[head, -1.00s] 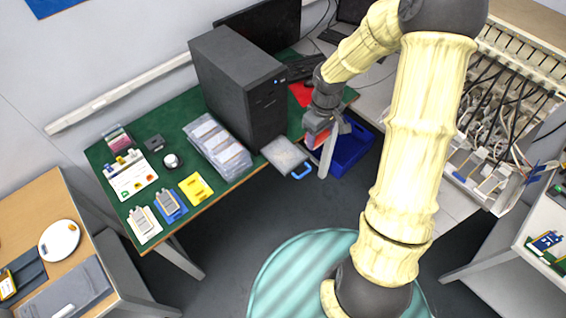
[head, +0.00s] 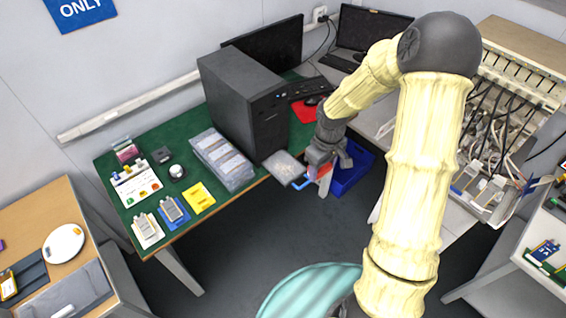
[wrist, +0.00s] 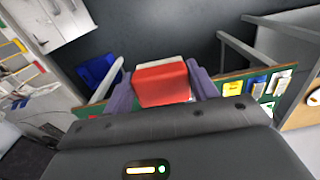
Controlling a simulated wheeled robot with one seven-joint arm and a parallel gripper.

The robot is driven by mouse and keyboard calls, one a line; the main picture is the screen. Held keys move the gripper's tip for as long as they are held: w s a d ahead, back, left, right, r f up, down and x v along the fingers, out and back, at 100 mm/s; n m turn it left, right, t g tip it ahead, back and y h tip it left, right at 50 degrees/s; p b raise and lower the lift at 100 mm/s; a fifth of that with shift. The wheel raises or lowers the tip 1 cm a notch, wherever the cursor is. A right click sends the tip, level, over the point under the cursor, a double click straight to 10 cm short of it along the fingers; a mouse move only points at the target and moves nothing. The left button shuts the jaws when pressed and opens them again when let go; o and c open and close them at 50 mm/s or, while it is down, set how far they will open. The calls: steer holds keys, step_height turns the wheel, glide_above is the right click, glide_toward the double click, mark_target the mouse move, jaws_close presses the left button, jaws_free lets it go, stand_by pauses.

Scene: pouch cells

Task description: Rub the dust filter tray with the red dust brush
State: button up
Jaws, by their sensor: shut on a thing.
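The dust filter tray (head: 283,166) is a flat grey panel with a blue handle. In the head view it juts out from the front of the black computer tower, past the green table's front edge. My gripper (head: 323,163) is just right of the tray. It is shut on the red dust brush (head: 317,173), which is close to the blue handle; I cannot tell whether they touch. In the wrist view the red brush (wrist: 161,84) sits between the two purple fingers of my gripper (wrist: 160,92), with a pale strip along its far edge. I cannot make out the tray there.
The black tower (head: 245,105) stands behind the tray. A blue bin (head: 350,170) is just right of my gripper. Pouch cells in a clear tray (head: 222,160) and small coloured holders lie on the green table's left. A cable-filled rack (head: 500,130) stands at right.

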step_height(320, 180, down, 36)
steer(key=w+m+b, duration=0.1)
steer(key=m+b, duration=0.5)
steer(key=b, duration=1.4)
steer(key=shift+w+a+m+b, duration=0.15)
steer(key=shift+a+m+b, duration=0.15)
steer(key=shift+m, duration=0.1)
